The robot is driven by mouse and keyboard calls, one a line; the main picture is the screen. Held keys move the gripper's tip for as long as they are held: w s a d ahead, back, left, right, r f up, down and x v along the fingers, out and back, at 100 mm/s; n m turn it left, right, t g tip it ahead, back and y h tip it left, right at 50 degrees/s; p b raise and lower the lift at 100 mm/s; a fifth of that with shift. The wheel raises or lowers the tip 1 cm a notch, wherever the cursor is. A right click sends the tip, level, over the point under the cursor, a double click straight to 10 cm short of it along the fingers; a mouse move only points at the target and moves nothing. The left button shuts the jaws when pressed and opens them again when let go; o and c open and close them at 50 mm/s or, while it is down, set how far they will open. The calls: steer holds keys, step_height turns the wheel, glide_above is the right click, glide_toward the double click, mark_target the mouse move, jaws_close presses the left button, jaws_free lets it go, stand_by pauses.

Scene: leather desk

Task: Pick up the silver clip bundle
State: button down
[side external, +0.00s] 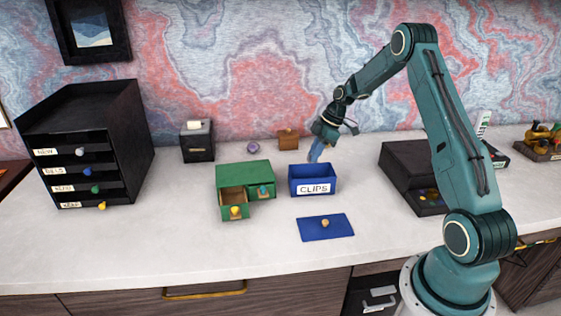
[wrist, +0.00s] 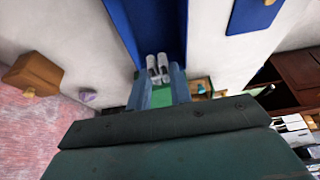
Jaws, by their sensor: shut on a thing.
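My gripper (side external: 315,152) points down at the back edge of the blue box labelled CLIPS (side external: 313,180). In the wrist view, the blue fingers of my gripper (wrist: 159,76) are closed in on small silver pieces, which look like the silver clip bundle (wrist: 157,63). The pieces sit at the fingertips against the blue of the box (wrist: 145,25). In the side view the bundle cannot be made out. Whether it touches the box cannot be told.
A blue lid (side external: 325,226) lies in front. A brown box (side external: 288,139) and purple item (side external: 252,147) stand behind. A dark case (side external: 405,160) is at right. A black drawer tower (side external: 85,140) stands left.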

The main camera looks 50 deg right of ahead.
step_height(320, 180, up, 9)
steer(key=shift+r, duration=0.2)
steer(key=shift+a, duration=0.1)
stand_by(0.6)
